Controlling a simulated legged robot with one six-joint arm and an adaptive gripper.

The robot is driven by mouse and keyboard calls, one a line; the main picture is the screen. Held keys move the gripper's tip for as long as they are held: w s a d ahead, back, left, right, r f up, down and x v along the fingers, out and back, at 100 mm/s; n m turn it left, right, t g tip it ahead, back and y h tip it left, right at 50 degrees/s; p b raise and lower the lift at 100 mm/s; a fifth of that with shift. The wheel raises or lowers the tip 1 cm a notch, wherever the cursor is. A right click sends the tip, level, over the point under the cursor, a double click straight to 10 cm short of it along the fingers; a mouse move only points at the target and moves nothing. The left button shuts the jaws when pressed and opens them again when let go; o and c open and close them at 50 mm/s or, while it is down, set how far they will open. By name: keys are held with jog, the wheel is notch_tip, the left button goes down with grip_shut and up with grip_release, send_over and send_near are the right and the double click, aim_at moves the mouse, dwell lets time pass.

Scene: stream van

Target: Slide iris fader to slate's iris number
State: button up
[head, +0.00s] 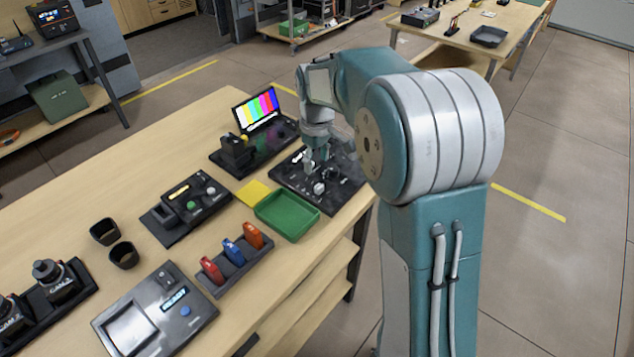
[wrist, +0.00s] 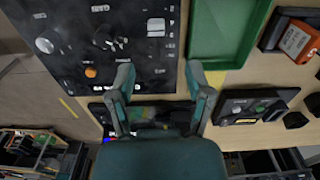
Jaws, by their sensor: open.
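My gripper (head: 311,166) hangs over the black control panel (head: 346,190) at the table's right edge in the head view. In the wrist view its two fingers (wrist: 161,76) are apart with nothing between them. I cannot make out which control is the iris fader, and no slate number is readable.
A green tray (head: 259,211) lies beside the panel, near a yellow pad (head: 254,193). A colour-bar monitor (head: 258,108) stands behind. A button box (head: 189,206), a rack of coloured items (head: 238,265), two dark cups and a READY device (head: 147,320) fill the table's left part.

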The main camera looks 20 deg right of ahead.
aim_at(318, 185)
jog(key=f, duration=0.5)
jog(key=d+f, duration=0.1)
jog(key=f, duration=0.1)
jog(key=shift+f, duration=0.8)
jog(key=shift+a, duration=0.35)
